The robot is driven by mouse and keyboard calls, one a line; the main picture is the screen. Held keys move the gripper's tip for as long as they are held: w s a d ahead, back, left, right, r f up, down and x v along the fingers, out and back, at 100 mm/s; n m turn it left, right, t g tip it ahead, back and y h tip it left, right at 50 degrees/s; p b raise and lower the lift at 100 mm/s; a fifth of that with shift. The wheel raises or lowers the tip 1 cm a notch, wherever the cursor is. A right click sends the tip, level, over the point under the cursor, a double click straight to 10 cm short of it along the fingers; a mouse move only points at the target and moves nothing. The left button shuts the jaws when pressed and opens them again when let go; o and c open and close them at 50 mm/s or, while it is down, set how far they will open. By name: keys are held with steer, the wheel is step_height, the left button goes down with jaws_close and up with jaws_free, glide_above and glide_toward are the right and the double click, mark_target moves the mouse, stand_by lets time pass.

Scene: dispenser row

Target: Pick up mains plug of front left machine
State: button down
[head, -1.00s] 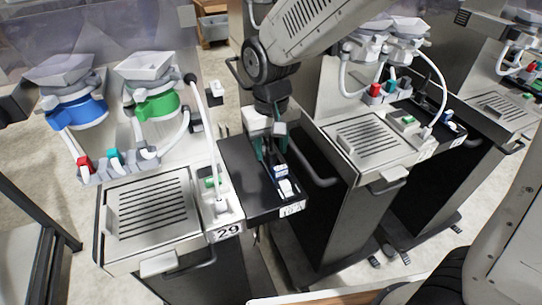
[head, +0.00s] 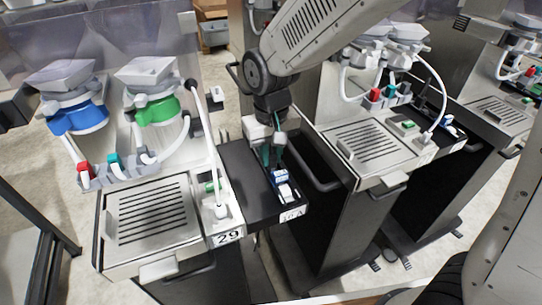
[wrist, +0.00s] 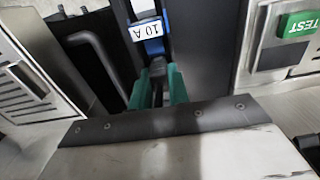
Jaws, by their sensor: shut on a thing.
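My gripper (wrist: 158,88) has two teal fingers, shut on a small dark grey piece (wrist: 158,68), which looks like the mains plug; the fingers hide most of it. In the head view my gripper (head: 272,153) is over the black side shelf (head: 245,188) of the front left machine (head: 150,210), marked 29. A blue and white block (head: 281,178) sits on the shelf just in front of the fingers. The wrist view shows a blue part with a "10 A" label (wrist: 147,29) just beyond the fingertips.
A dark handle rail (head: 322,170) of the neighbouring machine (head: 370,145) is close on the right. A white tube (head: 207,140) rises left of the shelf. A green TEST button (wrist: 297,25) shows at the upper right of the wrist view.

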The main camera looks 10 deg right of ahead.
mark_target(271, 153)
step_height(271, 153, up, 6)
steer(key=shift+r, duration=0.2)
steer(key=s+d, duration=0.2)
steer(key=s, duration=0.6)
steer(key=s+d, duration=0.3)
steer(key=s, duration=0.6)
steer(key=shift+s, duration=0.2)
steer(key=shift+r, duration=1.1)
step_height(271, 153, up, 3)
steer(key=shift+f, duration=0.1)
stand_by(0.3)
